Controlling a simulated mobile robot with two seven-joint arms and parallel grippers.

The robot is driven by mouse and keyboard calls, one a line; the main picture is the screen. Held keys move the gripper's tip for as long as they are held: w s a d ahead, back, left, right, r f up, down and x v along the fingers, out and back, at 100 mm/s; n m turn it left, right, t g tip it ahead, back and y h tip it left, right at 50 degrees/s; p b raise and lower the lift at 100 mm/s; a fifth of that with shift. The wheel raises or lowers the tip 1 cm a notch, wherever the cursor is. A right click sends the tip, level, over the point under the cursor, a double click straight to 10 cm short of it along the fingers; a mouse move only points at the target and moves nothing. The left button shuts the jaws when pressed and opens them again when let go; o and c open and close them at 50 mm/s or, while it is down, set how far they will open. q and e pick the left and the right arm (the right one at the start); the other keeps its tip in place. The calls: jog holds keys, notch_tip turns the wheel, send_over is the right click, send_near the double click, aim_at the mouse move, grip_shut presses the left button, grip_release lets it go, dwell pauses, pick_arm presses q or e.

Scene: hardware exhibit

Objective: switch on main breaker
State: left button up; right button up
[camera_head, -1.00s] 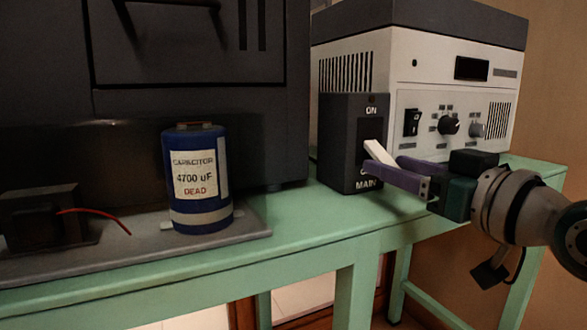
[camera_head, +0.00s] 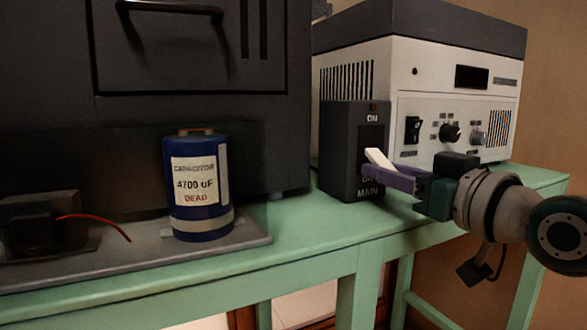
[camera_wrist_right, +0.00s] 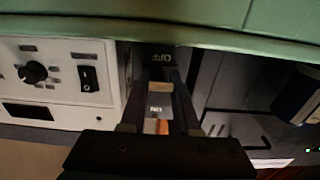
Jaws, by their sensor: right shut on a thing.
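The main breaker (camera_head: 340,150) is a dark upright box on the green bench, marked ON at the top and MAIN at the bottom. Its white lever (camera_head: 377,158) sticks out of the front, below the ON mark. My right gripper (camera_head: 388,176) is shut on the lever, with its purple fingers at the lower front of the breaker. In the right wrist view the lever (camera_wrist_right: 158,100) lies between the dark fingers, and an OFF label shows just beyond them. The fingers partly hide the lower lettering in the head view. My left gripper is not in view.
A white power unit (camera_head: 430,95) with knobs and a switch stands right behind the breaker. A blue capacitor (camera_head: 197,190) marked DEAD stands on a grey plate (camera_head: 120,262) at left, near a red wire (camera_head: 95,220). A large dark cabinet (camera_head: 200,60) rises behind.

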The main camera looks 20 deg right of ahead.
grip_shut()
dwell(0.8)
